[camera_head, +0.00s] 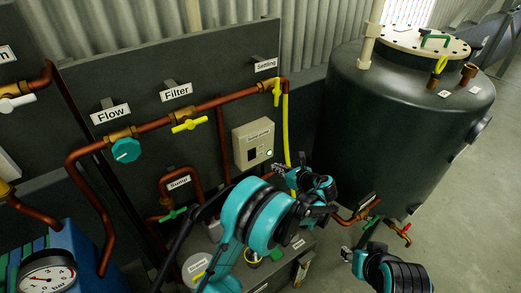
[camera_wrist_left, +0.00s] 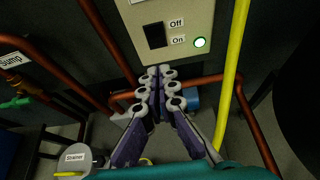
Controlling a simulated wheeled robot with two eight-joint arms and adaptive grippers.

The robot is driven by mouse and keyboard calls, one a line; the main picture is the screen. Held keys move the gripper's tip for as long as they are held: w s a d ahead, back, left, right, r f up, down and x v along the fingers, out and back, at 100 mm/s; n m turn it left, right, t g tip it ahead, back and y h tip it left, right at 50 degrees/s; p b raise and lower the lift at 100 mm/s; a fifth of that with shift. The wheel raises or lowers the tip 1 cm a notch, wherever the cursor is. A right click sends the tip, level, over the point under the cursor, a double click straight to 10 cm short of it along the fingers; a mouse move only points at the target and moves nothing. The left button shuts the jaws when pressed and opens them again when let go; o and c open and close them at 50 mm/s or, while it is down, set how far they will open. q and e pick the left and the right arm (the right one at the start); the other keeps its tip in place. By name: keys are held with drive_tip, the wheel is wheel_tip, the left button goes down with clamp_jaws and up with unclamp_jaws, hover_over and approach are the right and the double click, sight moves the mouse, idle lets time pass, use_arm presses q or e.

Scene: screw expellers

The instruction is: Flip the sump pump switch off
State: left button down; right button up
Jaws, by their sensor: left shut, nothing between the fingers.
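The sump pump switch box (camera_head: 239,146) is a beige box on the dark panel, labelled at its top. In the left wrist view the box (camera_wrist_left: 187,14) has a black rocker switch (camera_wrist_left: 155,35), with "Off" beside its upper part and "On" beside its lower part. My right gripper (camera_head: 346,254) is low at right, away from the box.
A yellow hose (camera_head: 286,130) hangs right of the box. Copper pipes (camera_head: 220,140) with valves run across the panel and under the box. A large dark tank (camera_head: 400,110) stands at right. A strainer (camera_wrist_left: 75,157) sits below left.

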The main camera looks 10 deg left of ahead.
use_arm(q)
drive_tip(key=shift+s, duration=0.15)
drive_tip(key=b, duration=0.4)
approach(253, 152)
drive_tip(key=w+a+f, duration=0.1)
drive_tip(key=f, duration=0.1)
drive_tip(key=w+a+f, duration=0.2)
drive_tip(key=shift+w+a+f, duration=0.1)
drive_tip(key=shift+w+a, duration=0.05)
drive_tip(key=shift+w, duration=0.15)
drive_tip(key=shift+w+a, duration=0.3)
drive_tip(key=shift+w, duration=0.05)
drive_tip(key=shift+w+a+r, duration=0.3)
drive_tip(key=shift+a, duration=0.05)
drive_tip(key=shift+r, duration=0.1)
drive_tip(key=shift+r+p, duration=0.55)
drive_tip(key=shift+r, duration=0.2)
